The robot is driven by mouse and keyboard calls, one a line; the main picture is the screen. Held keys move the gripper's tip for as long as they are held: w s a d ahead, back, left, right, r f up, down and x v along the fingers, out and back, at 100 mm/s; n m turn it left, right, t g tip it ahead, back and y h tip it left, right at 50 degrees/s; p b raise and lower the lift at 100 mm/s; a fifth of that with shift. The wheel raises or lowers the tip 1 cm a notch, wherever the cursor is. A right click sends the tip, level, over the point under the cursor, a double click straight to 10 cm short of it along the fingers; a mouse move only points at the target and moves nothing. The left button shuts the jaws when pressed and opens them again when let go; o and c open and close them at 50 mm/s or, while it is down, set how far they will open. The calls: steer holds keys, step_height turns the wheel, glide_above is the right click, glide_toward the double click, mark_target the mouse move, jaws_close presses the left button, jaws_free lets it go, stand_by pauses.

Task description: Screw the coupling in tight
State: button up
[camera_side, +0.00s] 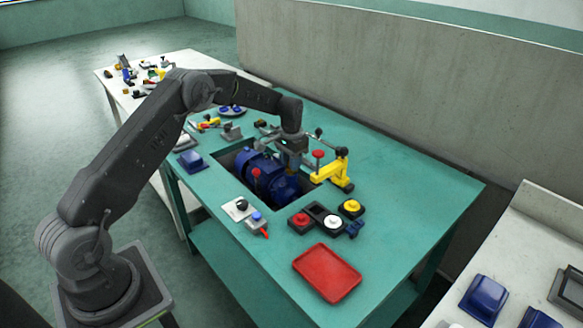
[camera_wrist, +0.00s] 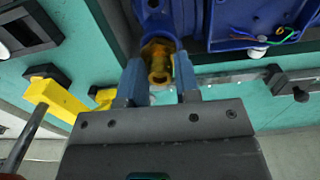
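The brass-coloured coupling (camera_wrist: 158,64) sits at the end of a blue pump body (camera_wrist: 154,18) in the wrist view. My gripper (camera_wrist: 160,70) has one blue finger on each side of the coupling, and the coupling fills the gap between the fingertips. It looks shut on the coupling. How far the coupling's thread is in cannot be seen. In the side view, my gripper (camera_side: 294,160) points down at the far right end of the blue pump (camera_side: 266,176) in the table's recess. The coupling is hidden there.
A yellow clamp (camera_side: 330,172) stands close right of my gripper; it also shows in the wrist view (camera_wrist: 55,98). Push buttons (camera_side: 300,220) and a red tray (camera_side: 327,272) lie toward the front. An open blue box with wires (camera_wrist: 262,22) is beside the pump. The table's right side is clear.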

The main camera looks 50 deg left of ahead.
steer(key=c, duration=0.4)
steer(key=m, duration=0.6)
steer(key=shift+m, duration=0.4)
steer(key=m, duration=0.7)
